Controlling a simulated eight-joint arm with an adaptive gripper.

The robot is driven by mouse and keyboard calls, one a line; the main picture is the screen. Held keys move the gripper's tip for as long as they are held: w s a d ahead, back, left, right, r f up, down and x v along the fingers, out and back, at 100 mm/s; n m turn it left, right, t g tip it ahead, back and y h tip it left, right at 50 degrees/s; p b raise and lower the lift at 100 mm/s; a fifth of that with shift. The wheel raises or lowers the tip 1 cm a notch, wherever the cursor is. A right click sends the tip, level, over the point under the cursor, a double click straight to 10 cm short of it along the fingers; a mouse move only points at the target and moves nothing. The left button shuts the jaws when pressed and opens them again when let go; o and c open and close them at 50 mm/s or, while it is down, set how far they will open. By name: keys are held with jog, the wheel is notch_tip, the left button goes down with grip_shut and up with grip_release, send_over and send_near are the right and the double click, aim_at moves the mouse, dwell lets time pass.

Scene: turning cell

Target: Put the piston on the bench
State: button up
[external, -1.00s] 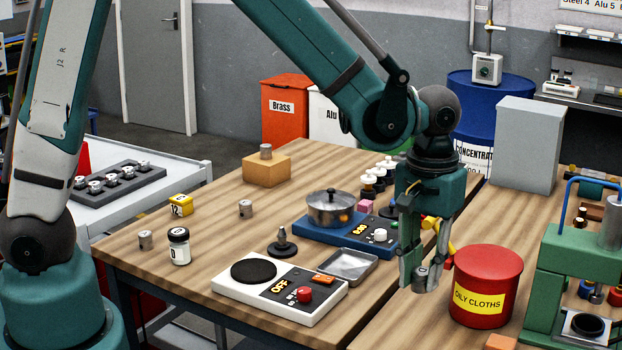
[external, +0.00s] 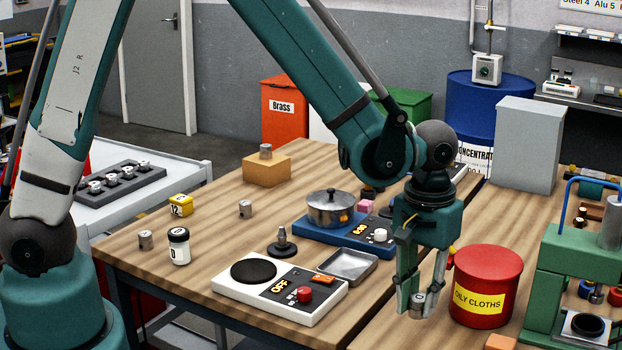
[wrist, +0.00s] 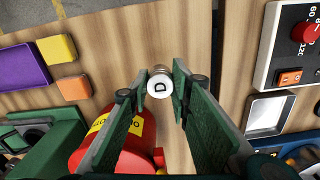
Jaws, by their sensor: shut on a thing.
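My gripper (external: 412,300) is shut on a small grey metal piston (external: 418,303) and holds it upright, low over the wooden bench (external: 385,325), left of the red bin.
The red "OILY CLOTHS" bin (external: 488,287) stands close on the right. A green press (external: 560,270) is beyond it. A metal tray (external: 347,265), a white hot plate (external: 280,288) and a blue stove with a pot (external: 331,207) stand to the left. Bare wood lies in front.

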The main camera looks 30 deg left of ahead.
aim_at(417, 316)
jog(key=shift+f, duration=2.1)
jog(key=shift+f, duration=0.15)
jog(key=o, duration=0.9)
jog(key=shift+r, duration=0.2)
jog(key=shift+r, duration=6)
jog(key=shift+a, duration=0.1)
